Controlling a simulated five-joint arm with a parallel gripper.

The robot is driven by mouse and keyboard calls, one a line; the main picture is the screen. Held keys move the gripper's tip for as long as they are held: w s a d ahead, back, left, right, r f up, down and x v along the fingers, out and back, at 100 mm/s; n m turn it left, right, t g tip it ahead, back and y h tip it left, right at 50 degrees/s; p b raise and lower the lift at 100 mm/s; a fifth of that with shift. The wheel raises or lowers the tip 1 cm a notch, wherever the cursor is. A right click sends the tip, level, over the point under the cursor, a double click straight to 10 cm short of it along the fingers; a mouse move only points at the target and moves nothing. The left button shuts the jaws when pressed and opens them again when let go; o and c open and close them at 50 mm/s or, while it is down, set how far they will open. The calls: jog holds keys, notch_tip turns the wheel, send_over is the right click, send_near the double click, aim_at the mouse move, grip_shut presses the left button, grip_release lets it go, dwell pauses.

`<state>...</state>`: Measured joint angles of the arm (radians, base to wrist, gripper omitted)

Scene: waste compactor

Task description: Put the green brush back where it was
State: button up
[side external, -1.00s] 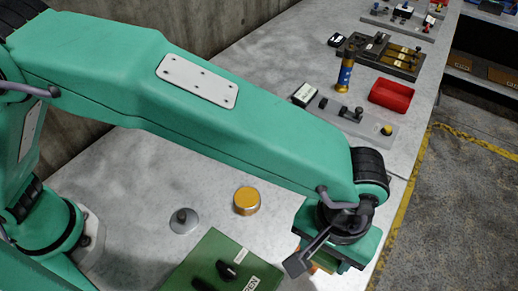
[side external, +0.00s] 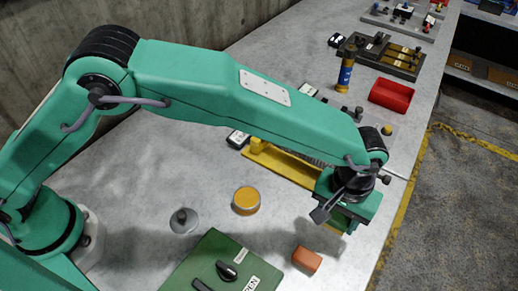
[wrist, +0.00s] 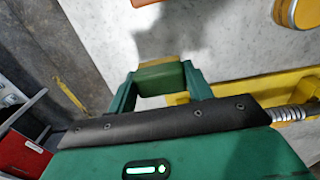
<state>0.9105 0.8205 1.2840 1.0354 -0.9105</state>
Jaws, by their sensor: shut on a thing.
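My gripper (wrist: 160,84) is shut on the green brush (wrist: 161,78), whose green block sits between the two fingers in the wrist view. Its tan bristle side (wrist: 158,42) shows beyond the block. In the side view my gripper (side external: 336,226) hangs over the bench near its right edge, and the brush is mostly hidden there. In the wrist view, bare bench shows beyond the brush; I cannot tell its exact height above it.
A brown-orange block (side external: 307,260) lies on the bench nearer the camera. A yellow fixture (side external: 284,166) stands partly behind my arm. An orange round tin (side external: 246,200), a grey disc with a knob (side external: 184,220) and a green control box (side external: 222,265) stand left.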

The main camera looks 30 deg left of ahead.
aim_at(333, 227)
jog(key=shift+f, duration=0.1)
jog(key=shift+f, duration=1.9)
jog(key=shift+f, duration=0.15)
jog(key=o, duration=0.9)
notch_tip(333, 227, up, 12)
jog(key=shift+r, duration=0.15)
